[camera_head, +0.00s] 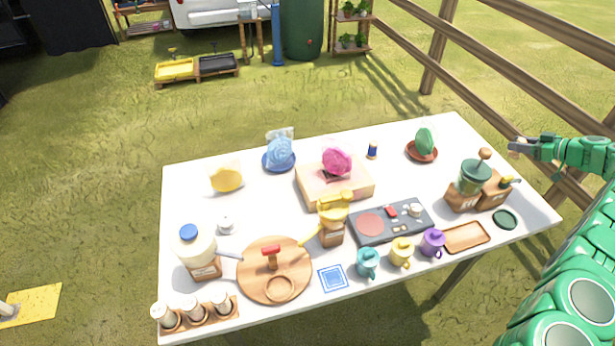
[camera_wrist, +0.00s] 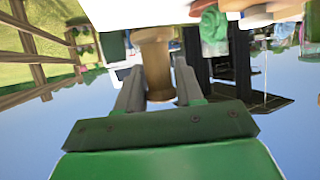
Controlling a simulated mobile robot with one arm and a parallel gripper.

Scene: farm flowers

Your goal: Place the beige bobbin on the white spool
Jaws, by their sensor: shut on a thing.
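My gripper (camera_head: 518,146) is at the right in the head view, beyond the table's right edge and near the wooden fence. In the wrist view its two grey fingers (camera_wrist: 160,92) are shut on the beige bobbin (camera_wrist: 155,55), which has a wide rim and a narrower waist. In the head view only a small beige bit shows at the fingertips. A small white object (camera_head: 226,226) stands on the left part of the table, far from my gripper. It may be the white spool, but it is too small to tell.
The white table (camera_head: 400,170) holds a navy spool (camera_head: 372,151), a green grinder (camera_head: 473,177), a dark tray (camera_head: 390,222), a pink flower on a box (camera_head: 335,187), several mugs, and a round wooden board (camera_head: 250,285). A wooden fence (camera_head: 475,75) runs behind my arm.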

